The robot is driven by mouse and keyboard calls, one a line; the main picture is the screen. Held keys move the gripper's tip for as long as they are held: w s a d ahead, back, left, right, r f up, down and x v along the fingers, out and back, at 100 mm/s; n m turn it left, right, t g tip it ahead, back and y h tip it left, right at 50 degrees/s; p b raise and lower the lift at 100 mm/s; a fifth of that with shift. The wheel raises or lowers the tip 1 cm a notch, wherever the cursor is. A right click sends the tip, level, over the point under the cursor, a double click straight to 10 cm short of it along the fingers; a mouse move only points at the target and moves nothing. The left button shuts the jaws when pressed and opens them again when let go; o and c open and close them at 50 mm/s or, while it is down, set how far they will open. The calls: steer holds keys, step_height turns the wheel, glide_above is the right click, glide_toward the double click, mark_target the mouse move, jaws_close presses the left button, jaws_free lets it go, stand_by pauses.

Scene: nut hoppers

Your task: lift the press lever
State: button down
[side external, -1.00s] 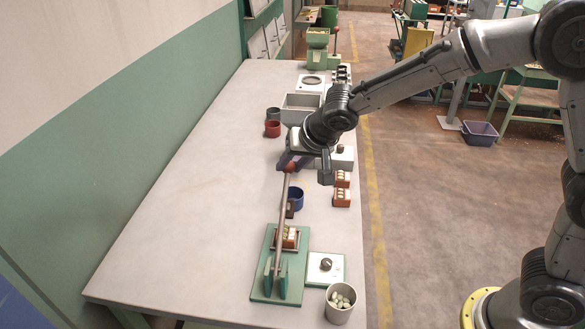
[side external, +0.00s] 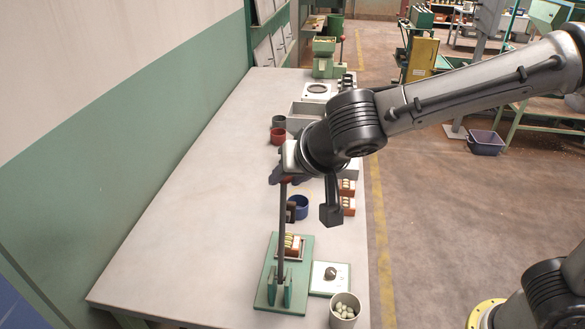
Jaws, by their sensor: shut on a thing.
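The press lever (side external: 283,225) is a dark metal bar that rises from a green press base (side external: 302,250) near the front of the table. It stands close to upright in the side external view. My gripper (side external: 285,179) is at the lever's top end and shut on it, with a bit of the red-brown knob showing between the fingers. The arm and wrist partly hide the fingers. A reddish block with pale nuts (side external: 291,246) sits on the press base behind the lever's pivot.
A red cup (side external: 278,135) stands farther back. The table's left side is clear.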

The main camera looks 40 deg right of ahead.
steer(key=shift+s+a+f, duration=0.2)
steer(key=shift+s+a, duration=1.8)
steer(key=shift+a, duration=0.05)
steer(key=c, duration=0.6)
jaws_free()
steer(key=shift+r, duration=0.1)
steer(key=shift+o, duration=0.3)
steer(key=shift+r, duration=0.1)
steer(key=shift+r, duration=0.15)
steer(key=d+v, duration=0.1)
steer(key=v, duration=1)
steer(key=shift+s+a+r, duration=0.25)
steer(key=shift+a+r, duration=0.05)
steer(key=shift+a, duration=0.2)
